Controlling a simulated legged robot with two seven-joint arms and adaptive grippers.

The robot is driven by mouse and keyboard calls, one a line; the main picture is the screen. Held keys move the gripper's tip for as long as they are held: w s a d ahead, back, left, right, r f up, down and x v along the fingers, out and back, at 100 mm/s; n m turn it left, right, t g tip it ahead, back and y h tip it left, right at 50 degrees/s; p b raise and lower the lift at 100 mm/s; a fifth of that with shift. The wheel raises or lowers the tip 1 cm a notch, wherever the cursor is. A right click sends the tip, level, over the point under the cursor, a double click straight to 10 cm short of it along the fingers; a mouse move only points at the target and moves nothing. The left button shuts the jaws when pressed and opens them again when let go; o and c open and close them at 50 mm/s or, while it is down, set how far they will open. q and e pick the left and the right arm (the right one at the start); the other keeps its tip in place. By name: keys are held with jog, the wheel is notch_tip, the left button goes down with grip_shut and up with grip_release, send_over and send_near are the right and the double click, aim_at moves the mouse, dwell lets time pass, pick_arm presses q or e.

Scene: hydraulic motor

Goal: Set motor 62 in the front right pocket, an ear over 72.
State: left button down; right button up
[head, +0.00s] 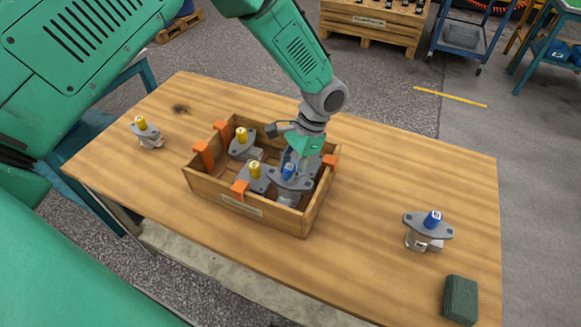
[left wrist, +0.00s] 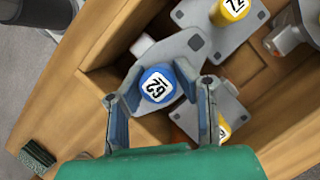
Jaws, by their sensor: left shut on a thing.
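Motor 62 (left wrist: 158,85), with a blue cap and grey eared flange, is between the fingers of my left gripper (left wrist: 160,103), which is shut on it. In the head view motor 62 (head: 288,181) is over the front right pocket of the wooden crate (head: 215,192), its flange higher than its neighbour's and part of its body showing below. Yellow-capped motor 72 (left wrist: 233,10) stands beside it, in the front left of the crate in the head view (head: 254,172). One ear of 62 appears to overlap 72's flange; contact cannot be told. My right gripper is out of view.
Another yellow-capped motor (head: 241,144) stands in the back left pocket; one at the back right is mostly hidden. Orange clips (head: 203,155) rise from the crate's walls. On the table are a yellow-capped motor (head: 146,131), a blue-capped motor (head: 428,228) and a dark green block (head: 460,299).

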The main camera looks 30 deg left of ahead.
pick_arm(q)
jog(key=shift+f+b, duration=0.3)
jog(key=shift+f, duration=0.35)
dwell(0.7)
jog(key=c, duration=1.2)
grip_release()
jog(key=shift+o, duration=0.2)
